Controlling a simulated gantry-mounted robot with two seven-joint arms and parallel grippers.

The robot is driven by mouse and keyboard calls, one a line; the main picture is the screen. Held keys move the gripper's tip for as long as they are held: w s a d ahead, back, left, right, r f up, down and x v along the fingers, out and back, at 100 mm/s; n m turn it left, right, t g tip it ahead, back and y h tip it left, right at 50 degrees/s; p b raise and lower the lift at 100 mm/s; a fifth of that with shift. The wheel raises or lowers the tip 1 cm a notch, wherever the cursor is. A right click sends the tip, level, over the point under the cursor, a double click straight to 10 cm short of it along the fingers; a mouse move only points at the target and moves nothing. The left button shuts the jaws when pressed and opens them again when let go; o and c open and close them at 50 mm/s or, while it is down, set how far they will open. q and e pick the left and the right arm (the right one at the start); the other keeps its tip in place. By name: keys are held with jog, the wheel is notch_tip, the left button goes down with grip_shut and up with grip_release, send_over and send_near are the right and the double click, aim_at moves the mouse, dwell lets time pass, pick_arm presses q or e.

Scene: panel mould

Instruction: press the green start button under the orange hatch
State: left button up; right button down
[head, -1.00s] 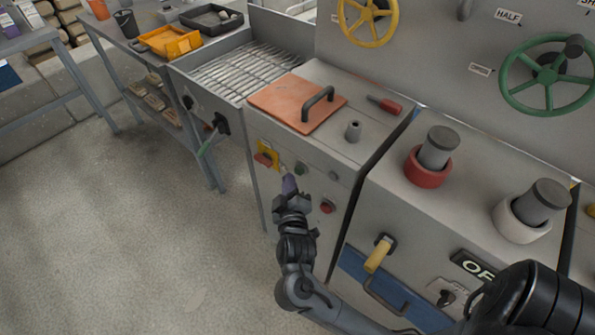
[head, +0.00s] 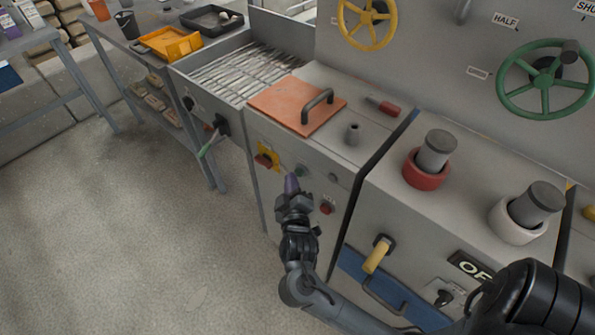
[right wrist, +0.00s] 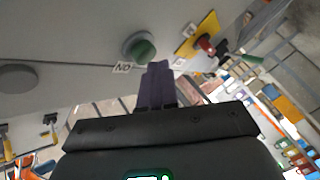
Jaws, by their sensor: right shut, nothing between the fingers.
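The green start button (head: 301,171) is on the front panel below the orange hatch (head: 297,104), which lies flat with a dark handle on top. In the right wrist view the green button (right wrist: 139,48) stands in a grey ring beside a small label. My right gripper (head: 291,184) is shut and empty, its purple fingertips just in front of and slightly below the button. In the right wrist view the fingertips (right wrist: 158,68) point towards the panel, close to the button; whether they touch it I cannot tell. My left gripper is not in view.
A red knob on a yellow plate (head: 267,158) is left of the button. A red button (head: 326,208) is lower right, and a grey round button (head: 333,177) is to the right. A green-handled lever (head: 209,143) sticks out further left. Open floor lies left of my arm.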

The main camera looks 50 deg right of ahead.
dwell(0.4)
jog(key=shift+d+p, duration=0.4)
jog(key=shift+d, duration=0.1)
dwell(0.6)
jog(key=shift+a+p, duration=0.75)
jog(key=shift+a, duration=0.1)
jog(key=shift+a, duration=0.1)
jog(key=shift+s+a+p, duration=0.15)
jog(key=shift+a+p, duration=1.05)
jog(key=shift+a, duration=1.2)
